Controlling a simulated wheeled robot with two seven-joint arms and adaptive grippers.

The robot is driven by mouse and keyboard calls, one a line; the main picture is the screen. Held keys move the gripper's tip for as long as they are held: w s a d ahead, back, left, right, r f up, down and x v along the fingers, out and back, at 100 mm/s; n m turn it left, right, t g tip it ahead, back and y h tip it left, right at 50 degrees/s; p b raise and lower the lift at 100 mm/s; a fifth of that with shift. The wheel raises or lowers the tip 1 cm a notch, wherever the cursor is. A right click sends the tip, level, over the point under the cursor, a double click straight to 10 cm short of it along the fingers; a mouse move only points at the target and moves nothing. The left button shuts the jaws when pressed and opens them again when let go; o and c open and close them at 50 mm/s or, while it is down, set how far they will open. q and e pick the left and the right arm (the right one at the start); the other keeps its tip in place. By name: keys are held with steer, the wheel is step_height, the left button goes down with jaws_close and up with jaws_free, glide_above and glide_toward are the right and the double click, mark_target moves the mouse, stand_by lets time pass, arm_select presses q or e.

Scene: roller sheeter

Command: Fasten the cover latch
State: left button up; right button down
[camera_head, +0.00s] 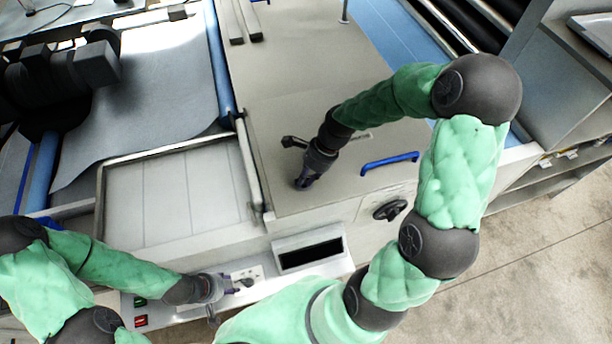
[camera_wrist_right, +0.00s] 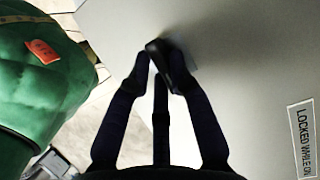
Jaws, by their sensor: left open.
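The cover (camera_head: 300,90) is a broad grey panel on the machine with a blue bar handle (camera_head: 390,162) near its front edge. My right gripper (camera_head: 304,184) points down at the front left part of this panel. In the right wrist view its fingers (camera_wrist_right: 158,62) come close together at a small dark piece over the grey surface (camera_wrist_right: 250,60). I cannot tell whether that piece is the latch or part of a finger, nor whether the fingers grip it. My left gripper (camera_head: 238,286) is open beside the control strip at the front.
A "LOCKED WHILE ON" label (camera_wrist_right: 303,138) is on the panel. A black handwheel (camera_head: 390,210), a dark display (camera_head: 311,254) and green and red buttons (camera_head: 140,320) are on the front. A framed tray (camera_head: 170,195) lies left of the cover. Two bars (camera_head: 244,22) lie at the back.

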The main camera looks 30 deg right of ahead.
stand_by(0.4)
steer(key=n, duration=0.2)
steer(key=n+g+p, duration=0.1)
steer(key=n, duration=0.1)
steer(key=shift+w+d+g, duration=0.1)
steer(key=shift+g, duration=0.2)
steer(key=n, duration=0.2)
steer(key=n+g, duration=0.1)
steer(key=n, duration=0.1)
steer(key=shift+w+n+g+h, duration=0.15)
steer(key=shift+n+g+h, duration=0.15)
steer(key=n+g+h, duration=0.1)
steer(key=n, duration=0.3)
steer(key=shift+w+n, duration=0.15)
steer(key=shift+n, duration=0.15)
steer(key=shift+w+n+g+h, duration=0.1)
steer(key=shift+n+g+h, duration=0.25)
steer(key=shift+n, duration=0.8)
steer(key=shift+n+g+h, duration=0.25)
steer(key=shift+n+h, duration=0.2)
steer(key=shift+n, duration=0.7)
steer(key=shift+b, duration=0.3)
steer(key=c, duration=1.1)
jaws_free()
